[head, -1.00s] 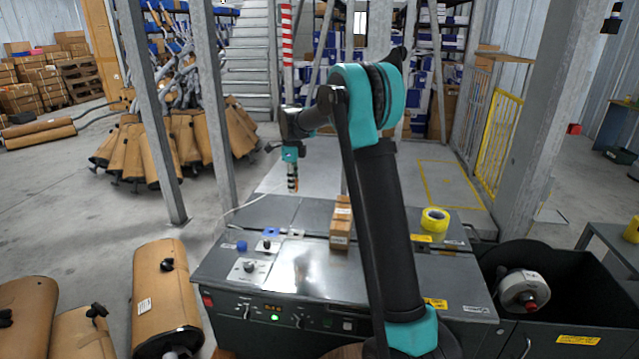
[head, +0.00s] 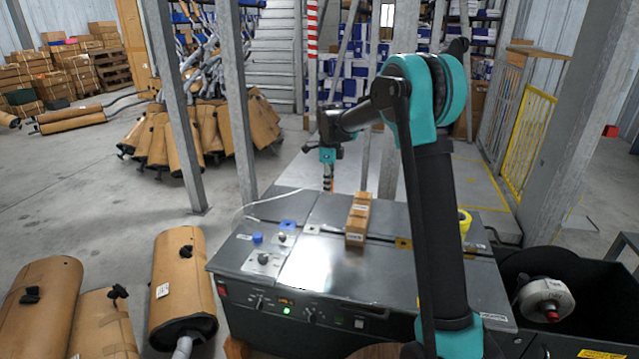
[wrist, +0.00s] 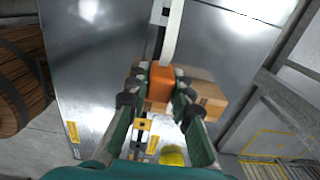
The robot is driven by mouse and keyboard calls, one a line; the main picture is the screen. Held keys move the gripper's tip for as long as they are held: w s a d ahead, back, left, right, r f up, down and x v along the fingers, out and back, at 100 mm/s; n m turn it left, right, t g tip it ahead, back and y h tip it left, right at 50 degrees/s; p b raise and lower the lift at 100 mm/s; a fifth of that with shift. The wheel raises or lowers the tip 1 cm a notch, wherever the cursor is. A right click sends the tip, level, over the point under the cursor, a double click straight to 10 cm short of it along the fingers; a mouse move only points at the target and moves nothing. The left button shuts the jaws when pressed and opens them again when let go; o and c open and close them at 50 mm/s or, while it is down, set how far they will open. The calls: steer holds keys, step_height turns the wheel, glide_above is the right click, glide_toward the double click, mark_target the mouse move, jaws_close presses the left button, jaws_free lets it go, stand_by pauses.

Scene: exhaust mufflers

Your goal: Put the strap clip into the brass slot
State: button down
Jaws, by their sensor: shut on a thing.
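My gripper (head: 328,184) is above the grey bench, left of the cardboard boxes in the head view. In the wrist view my gripper (wrist: 160,88) has its fingers shut on an orange block, the strap clip (wrist: 161,78). A pale strap (wrist: 174,32) runs from the clip toward the top of that picture. The brass slot (wrist: 141,130) appears to be the brass-coloured plate on the bench seam, below the clip in the wrist view. In the head view it shows right of the boxes, close to my arm (head: 403,243). The clip's lower end is hidden.
The cardboard boxes (head: 358,218) stand on the bench; they also show just behind my fingers in the wrist view (wrist: 207,92). Yellow tape (head: 464,222) is right, partly behind my arm. Steel posts stand behind.

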steer(key=s+d+f, duration=0.2)
steer(key=d+f, duration=0.1)
steer(key=d, duration=0.6)
steer(key=s+d+f, duration=0.1)
steer(key=d+f, duration=0.3)
steer(key=d, duration=0.5)
steer(key=s+d+f, duration=0.2)
steer(key=d+f, duration=0.2)
steer(key=d, duration=0.6)
steer(key=shift+s+f, duration=0.2)
steer(key=shift+s, duration=0.1)
steer(key=shift+f, duration=2.4)
steer(key=shift+f, duration=0.45)
steer(key=c, duration=1.3)
jaws_free()
steer(key=shift+o, duration=0.2)
